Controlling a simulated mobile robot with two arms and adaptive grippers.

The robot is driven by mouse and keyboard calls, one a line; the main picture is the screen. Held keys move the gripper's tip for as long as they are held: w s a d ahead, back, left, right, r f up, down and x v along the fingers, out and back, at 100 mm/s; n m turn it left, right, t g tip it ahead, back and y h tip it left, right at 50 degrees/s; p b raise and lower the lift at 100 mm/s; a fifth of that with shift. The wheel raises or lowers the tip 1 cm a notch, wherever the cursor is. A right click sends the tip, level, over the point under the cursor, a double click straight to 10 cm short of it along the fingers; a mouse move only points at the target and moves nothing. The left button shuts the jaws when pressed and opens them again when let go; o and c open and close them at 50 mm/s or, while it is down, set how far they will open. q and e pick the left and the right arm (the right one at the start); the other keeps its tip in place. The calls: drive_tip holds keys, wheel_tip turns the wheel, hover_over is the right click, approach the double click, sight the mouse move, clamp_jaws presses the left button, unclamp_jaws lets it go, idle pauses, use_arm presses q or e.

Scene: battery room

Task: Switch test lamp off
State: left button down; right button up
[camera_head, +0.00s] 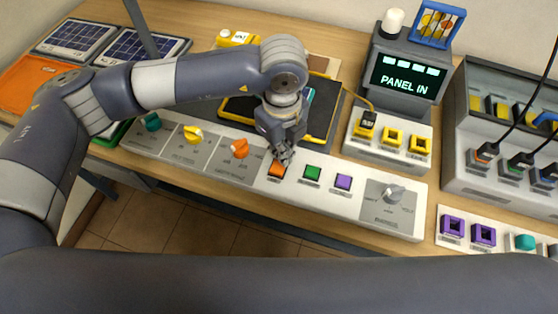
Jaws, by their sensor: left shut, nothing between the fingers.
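A grey rotary knob (393,194) is at the strip's right end. A white dome lamp (393,20) stands on the dark display unit, which reads "PANEL IN"; I cannot tell whether it is lit. Labels are too small to read. My right gripper is not in view.
Teal (152,122), yellow (193,134) and orange (239,148) knobs sit left of the gripper. A white box with yellow sockets (391,136) stands behind the strip. A grey rack with cables (500,120) is at right. Solar panels (75,38) lie at the far left.

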use_arm(q)
drive_tip(key=shift+r+p, duration=0.3)
drive_tip(key=shift+r, duration=0.4)
drive_tip(key=shift+r+p, duration=1.2)
drive_tip(key=shift+r, duration=1.55)
